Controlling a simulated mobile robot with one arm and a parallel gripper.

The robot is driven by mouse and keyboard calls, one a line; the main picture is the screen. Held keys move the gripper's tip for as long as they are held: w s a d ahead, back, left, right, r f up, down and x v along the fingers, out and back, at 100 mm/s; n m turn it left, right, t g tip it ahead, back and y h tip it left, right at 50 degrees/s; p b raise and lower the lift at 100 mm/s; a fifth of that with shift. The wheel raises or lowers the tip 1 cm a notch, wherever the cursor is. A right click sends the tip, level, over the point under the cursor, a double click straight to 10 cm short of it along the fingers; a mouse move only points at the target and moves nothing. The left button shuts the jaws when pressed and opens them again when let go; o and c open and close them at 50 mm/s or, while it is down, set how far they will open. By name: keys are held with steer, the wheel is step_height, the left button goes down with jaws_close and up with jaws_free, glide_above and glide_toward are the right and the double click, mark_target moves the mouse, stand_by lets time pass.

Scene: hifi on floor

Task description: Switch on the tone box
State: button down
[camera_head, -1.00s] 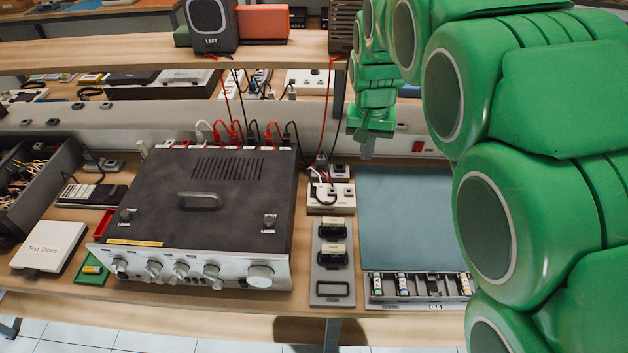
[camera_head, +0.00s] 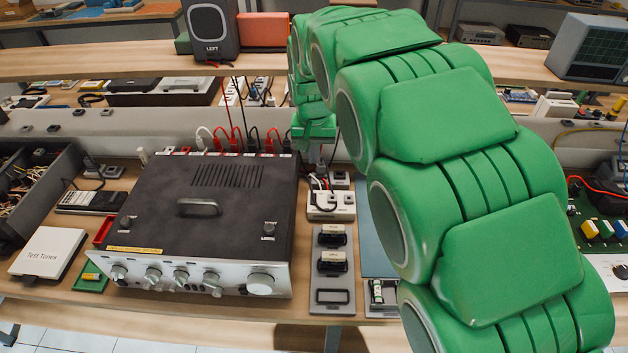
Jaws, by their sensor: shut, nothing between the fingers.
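A flat white box labelled "Test Tones" (camera_head: 47,253) lies at the front left of the bench; no switch can be made out on it. My gripper (camera_head: 318,156) points down at the back of the bench, just right of the amplifier's rear corner. It is small and partly hidden by my arm, but looks shut and empty. It is far from the white box, with the amplifier between them. Whether it touches the cables below it, I cannot tell.
A large dark amplifier (camera_head: 170,222) with a silver knobbed front fills the middle. Red, black and white cables (camera_head: 235,140) plug in behind it. A white socket block (camera_head: 330,204) and a grey plate (camera_head: 331,270) stand to its right. A speaker (camera_head: 210,30) is on the shelf.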

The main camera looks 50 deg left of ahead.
mark_target(314, 195)
steer(key=f, duration=0.9)
steer(key=w+a+f, duration=0.1)
steer(key=f, duration=0.4)
steer(key=shift+w+a, duration=0.1)
steer(key=shift+w+f+g+h, duration=0.15)
steer(key=shift+f+g+h, duration=0.15)
steer(key=shift+f, duration=0.05)
